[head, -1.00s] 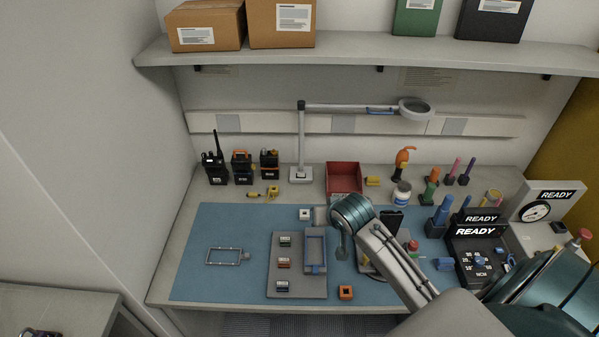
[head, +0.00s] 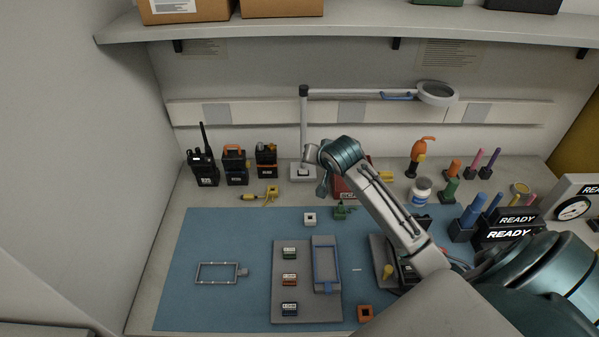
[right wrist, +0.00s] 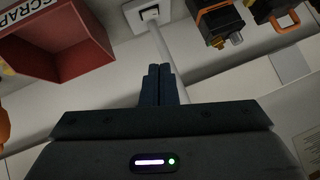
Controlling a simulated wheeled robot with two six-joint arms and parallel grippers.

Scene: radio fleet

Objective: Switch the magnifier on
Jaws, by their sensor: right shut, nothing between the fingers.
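The magnifier (head: 438,93) is a pale ring lens on a jointed arm with a blue handle, above the back of the table. Its upright post rises from a square white base (head: 298,176) on the table. In the right wrist view the base shows a black rocker switch (right wrist: 149,13) at the top, with the post running down behind my fingers. My right gripper (head: 321,191) is just right of the base, pointing down. In the wrist view its fingers (right wrist: 158,70) are shut and empty, apart from the switch. My left gripper is out of view.
A red scrap bin (right wrist: 62,40) stands close beside the gripper; my arm partly hides it in the head view. Several black radios (head: 236,168) stand left of the base. A yellow tool (head: 271,194) lies in front of it. The shelf (head: 350,38) overhangs the back.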

